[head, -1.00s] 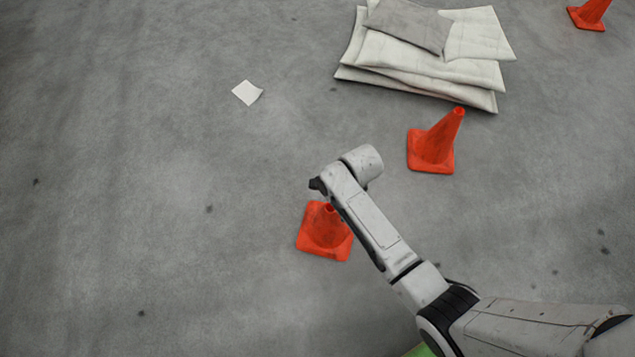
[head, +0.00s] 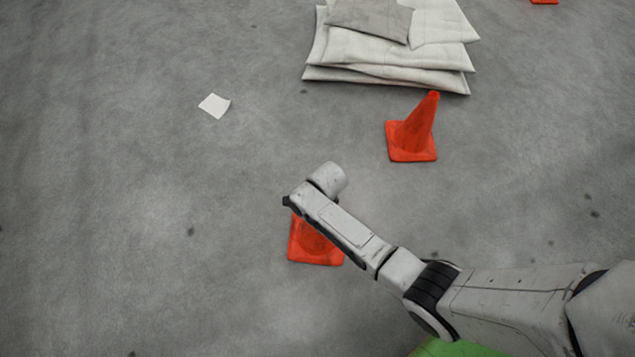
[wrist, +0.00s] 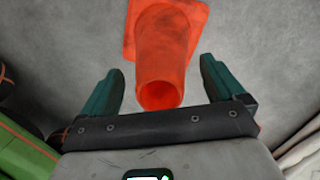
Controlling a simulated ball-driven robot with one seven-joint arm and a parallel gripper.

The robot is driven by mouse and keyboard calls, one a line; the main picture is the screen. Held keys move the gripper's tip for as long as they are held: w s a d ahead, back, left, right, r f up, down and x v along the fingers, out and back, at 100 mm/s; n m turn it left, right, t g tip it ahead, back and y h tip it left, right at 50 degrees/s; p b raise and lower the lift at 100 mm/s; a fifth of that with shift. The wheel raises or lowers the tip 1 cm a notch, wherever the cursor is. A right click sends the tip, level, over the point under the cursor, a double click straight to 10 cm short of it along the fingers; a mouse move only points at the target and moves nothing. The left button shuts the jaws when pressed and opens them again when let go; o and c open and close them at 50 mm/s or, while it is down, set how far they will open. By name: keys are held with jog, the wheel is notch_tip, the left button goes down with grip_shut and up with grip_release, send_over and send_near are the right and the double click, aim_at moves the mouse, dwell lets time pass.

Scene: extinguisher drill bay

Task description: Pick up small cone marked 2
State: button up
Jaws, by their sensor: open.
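An orange cone (head: 316,247) stands on the floor, partly hidden under my arm in the head view. In the wrist view the cone (wrist: 166,45) shows its open tip toward my gripper and its square base at the top edge. My gripper (wrist: 161,68) is open, with a green finger on each side of the cone's tip; clear space shows between each finger and the cone. The fingers are hidden in the head view. A second orange cone (head: 414,136) stands farther back to the right. No number is readable on either cone.
A stack of pale padded sheets (head: 390,72) lies at the back behind the second cone. A small white paper square (head: 214,105) lies on the floor at the left. Part of another orange cone (head: 544,1) shows at the top right edge.

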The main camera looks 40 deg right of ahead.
jog(key=shift+f, duration=0.45)
jog(key=shift+c, duration=0.3)
jog(key=c, duration=1.5)
jog(key=shift+c, duration=0.2)
jog(key=shift+r, duration=0.15)
